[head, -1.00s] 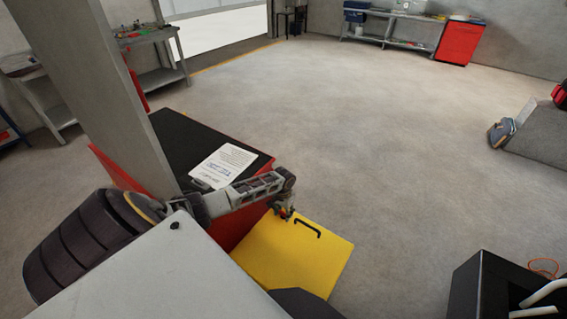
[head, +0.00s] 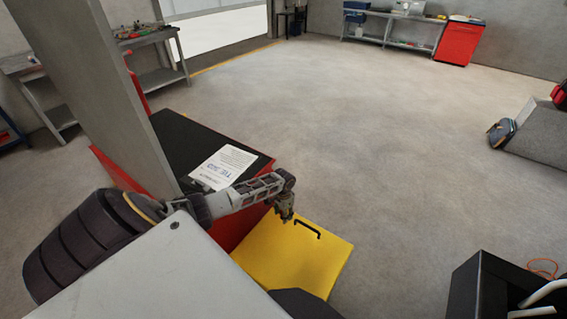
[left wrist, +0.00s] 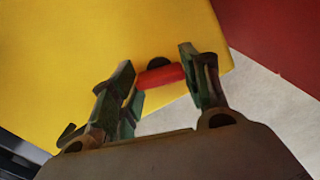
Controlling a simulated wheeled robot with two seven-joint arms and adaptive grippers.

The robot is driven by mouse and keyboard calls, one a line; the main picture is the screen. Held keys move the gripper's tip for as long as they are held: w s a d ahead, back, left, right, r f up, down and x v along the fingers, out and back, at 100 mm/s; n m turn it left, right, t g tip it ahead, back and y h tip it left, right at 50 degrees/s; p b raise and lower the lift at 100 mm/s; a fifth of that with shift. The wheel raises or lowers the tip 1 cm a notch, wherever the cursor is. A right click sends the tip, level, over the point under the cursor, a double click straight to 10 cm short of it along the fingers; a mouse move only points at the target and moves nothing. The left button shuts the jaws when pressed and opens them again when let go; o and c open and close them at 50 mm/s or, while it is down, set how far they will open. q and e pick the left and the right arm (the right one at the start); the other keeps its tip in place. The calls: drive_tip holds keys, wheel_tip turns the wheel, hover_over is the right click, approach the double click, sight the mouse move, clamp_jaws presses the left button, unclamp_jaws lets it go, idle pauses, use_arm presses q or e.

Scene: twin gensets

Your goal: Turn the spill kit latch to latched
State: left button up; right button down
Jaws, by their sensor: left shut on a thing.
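The latch is hidden in the head view. My right gripper is not in view.
A red cabinet with a black top (head: 185,143) stands just left of the kit, with a printed sheet (head: 224,166) on it. A grey post (head: 120,100) rises beside it. A black box (head: 487,285) is at lower right. The floor beyond is clear.

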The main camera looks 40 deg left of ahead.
use_arm(q)
drive_tip(key=m, duration=0.3)
drive_tip(key=shift+m, duration=0.3)
drive_tip(key=m, duration=1)
drive_tip(key=shift+m+b, duration=0.3)
drive_tip(key=shift+b, duration=0.1)
drive_tip(key=o, duration=1)
drive_tip(key=shift+n, duration=0.4)
